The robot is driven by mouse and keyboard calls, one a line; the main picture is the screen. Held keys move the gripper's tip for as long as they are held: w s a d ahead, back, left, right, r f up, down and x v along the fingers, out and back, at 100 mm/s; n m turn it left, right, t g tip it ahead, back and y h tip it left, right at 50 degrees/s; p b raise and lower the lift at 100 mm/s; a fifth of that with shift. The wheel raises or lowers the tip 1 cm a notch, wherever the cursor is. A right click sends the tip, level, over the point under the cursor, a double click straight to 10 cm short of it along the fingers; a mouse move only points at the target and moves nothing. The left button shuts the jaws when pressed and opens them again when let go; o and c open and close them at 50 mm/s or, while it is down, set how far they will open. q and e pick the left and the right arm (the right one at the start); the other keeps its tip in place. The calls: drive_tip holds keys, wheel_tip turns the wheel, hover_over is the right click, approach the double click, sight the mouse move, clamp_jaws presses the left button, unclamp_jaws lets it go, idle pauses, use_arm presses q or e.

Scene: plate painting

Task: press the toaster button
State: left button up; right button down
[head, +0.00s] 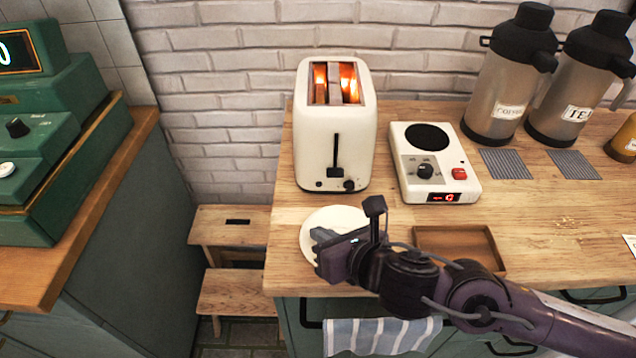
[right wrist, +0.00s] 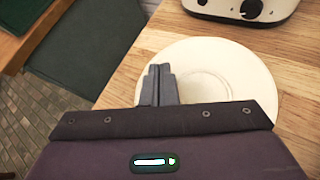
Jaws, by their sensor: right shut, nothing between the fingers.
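The cream toaster (head: 333,125) stands upright on the wooden counter against the brick wall, with its slots glowing orange. Its black lever (head: 335,172) is low on the front face, with a small dark knob (head: 349,185) beside it at the lower right. In the right wrist view the lower front of the toaster (right wrist: 285,12) shows at the top edge. My right gripper (head: 318,240) is shut and empty, over the white plate (head: 312,217) in front of the toaster and apart from the toaster. In the right wrist view its fingers (right wrist: 158,82) are together over the plate's left part. My left gripper is not in view.
A white device with a black disc (head: 428,137), a knob and a red button (head: 459,173) stands right of the toaster. A wooden tray (head: 488,237) lies right of the plate, partly behind my arm. Two flasks (head: 508,85) stand at the back right. A gap with stools (head: 228,224) lies left.

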sight(323, 208)
drive_tip(key=shift+w+r+p, duration=0.2)
drive_tip(key=shift+w+p, duration=0.1)
drive_tip(key=shift+w, duration=0.15)
drive_tip(key=w+p, duration=0.2)
drive_tip(key=w, duration=0.3)
drive_tip(key=shift+w+f, duration=0.15)
drive_tip(key=shift+w, duration=1.15)
drive_tip(key=shift+w, duration=0.15)
idle(0.5)
drive_tip(key=shift+w, duration=0.25)
drive_tip(key=shift+w, duration=0.3)
idle(0.7)
drive_tip(key=shift+s+b, duration=0.15)
drive_tip(key=shift+b, duration=0.15)
drive_tip(key=shift+s, duration=0.6)
